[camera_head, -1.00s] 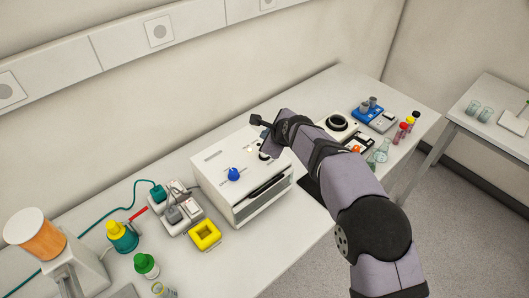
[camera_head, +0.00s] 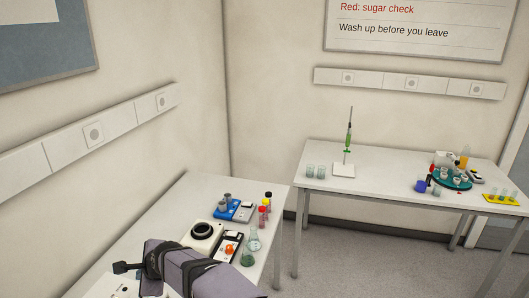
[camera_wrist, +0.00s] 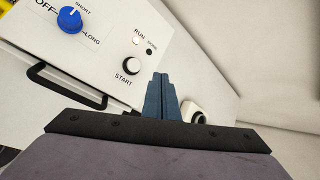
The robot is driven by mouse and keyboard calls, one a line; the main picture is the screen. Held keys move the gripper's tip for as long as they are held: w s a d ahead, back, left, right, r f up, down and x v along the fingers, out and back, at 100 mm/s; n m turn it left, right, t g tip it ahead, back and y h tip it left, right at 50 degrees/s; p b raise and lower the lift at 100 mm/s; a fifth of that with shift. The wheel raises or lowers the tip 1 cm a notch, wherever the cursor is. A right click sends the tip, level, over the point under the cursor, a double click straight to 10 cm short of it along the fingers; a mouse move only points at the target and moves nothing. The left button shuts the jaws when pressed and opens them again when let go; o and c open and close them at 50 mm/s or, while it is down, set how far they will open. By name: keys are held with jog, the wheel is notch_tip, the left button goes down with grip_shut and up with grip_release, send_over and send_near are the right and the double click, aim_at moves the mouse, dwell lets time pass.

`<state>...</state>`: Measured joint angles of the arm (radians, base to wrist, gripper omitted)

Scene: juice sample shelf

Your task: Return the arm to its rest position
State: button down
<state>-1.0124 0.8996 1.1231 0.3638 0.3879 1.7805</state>
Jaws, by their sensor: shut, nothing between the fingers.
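My gripper (camera_wrist: 161,78) shows in the wrist view as two blue-grey fingers pressed together, shut and empty. It is over the white box machine (camera_wrist: 105,72), near its START button (camera_wrist: 132,65). The fingertips appear just right of the button, and I see no contact. The blue knob (camera_wrist: 70,19) sits between OFF, SHORT and LONG marks. The RUN lamp (camera_wrist: 136,40) looks pale and the DONE lamp (camera_wrist: 149,51) dark. In the head view my arm (camera_head: 195,270) reaches in over the near bench from the bottom edge; the fingers are hidden there.
On the near bench (camera_head: 190,205) stand a white device with a black ring (camera_head: 203,232), a blue device (camera_head: 231,210), coloured-cap vials and flasks (camera_head: 253,241). A second table (camera_head: 385,180) holds a pipette stand (camera_head: 344,170), a teal round rack (camera_head: 453,183) and a yellow rack (camera_head: 501,198).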

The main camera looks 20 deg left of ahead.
jog(key=w+d+f+n+h+b, duration=0.15)
jog(key=w+d, duration=0.25)
jog(key=d, duration=0.6)
jog(key=w+d+f+n+h+b, duration=0.15)
jog(key=w+d, duration=0.25)
jog(key=d, duration=0.5)
jog(key=d+f+n+h+b, duration=0.2)
jog(key=d+n, duration=0.1)
jog(key=d, duration=1.5)
jog(key=s+d+f+n+g+h+b, duration=0.1)
jog(key=s+d+f+n+b, duration=0.1)
jog(key=s+d, duration=0.8)
jog(key=s+d+f+n+g+h+b, duration=0.2)
jog(key=s+d+f+n, duration=0.2)
jog(key=s+d, duration=0.7)
jog(key=d+f, duration=0.1)
jog(key=d, duration=0.3)
jog(key=shift+d+f, duration=0.2)
jog(key=shift+f, duration=0.1)
